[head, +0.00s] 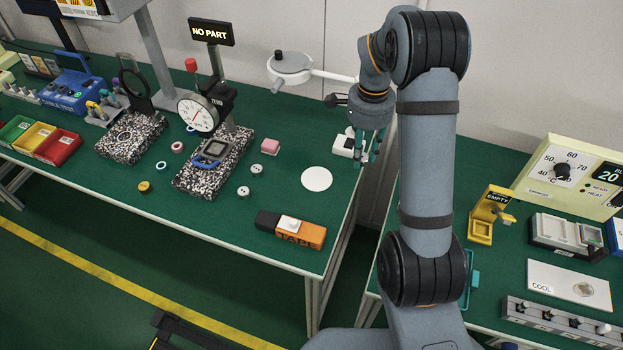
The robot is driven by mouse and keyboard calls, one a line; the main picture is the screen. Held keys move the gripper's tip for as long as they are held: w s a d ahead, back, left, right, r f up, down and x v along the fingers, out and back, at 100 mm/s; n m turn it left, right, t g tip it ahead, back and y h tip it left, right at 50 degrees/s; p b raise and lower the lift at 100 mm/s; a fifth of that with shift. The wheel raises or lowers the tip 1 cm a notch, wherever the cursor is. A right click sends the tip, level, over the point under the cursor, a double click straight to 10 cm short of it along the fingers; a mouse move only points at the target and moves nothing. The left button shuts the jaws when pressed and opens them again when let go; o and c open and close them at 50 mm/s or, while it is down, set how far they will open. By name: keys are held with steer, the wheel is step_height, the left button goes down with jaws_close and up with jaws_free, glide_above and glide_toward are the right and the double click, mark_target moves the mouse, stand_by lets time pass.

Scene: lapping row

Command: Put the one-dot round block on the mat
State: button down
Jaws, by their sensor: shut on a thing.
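The mat appears to be the plain white disc (316,179) lying bare on the green bench near its right end. Two small white round blocks with dark marks on top lie left of it, a nearer one (243,191) and a farther one (256,168). Their dots are too small to count. My gripper (364,149) is at the back right of the bench, beyond and right of the mat, pointing down. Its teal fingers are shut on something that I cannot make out. A small white box-like thing (343,147) is just left of the fingers.
An orange and black tape block (290,229) with a white piece on top lies at the front edge. A pink block (270,146) and a speckled gauge stand (212,165) stand left of the mat. A gap separates this bench from the right one.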

steer(key=shift+n, duration=0.3)
steer(key=p, duration=0.3)
glide_above(317, 179)
step_height(317, 179, down, 7)
steer(key=shift+r, duration=0.1)
steer(key=shift+w+f+p, duration=0.1)
steer(key=shift+f+p, duration=0.35)
steer(key=shift+f, duration=1.65)
steer(key=shift+f, duration=0.2)
steer(key=c, duration=1.4)
jaws_free()
steer(key=shift+r, duration=0.15)
step_height(317, 179, up, 12)
steer(key=shift+r+b, duration=0.1)
steer(key=shift+b, duration=0.85)
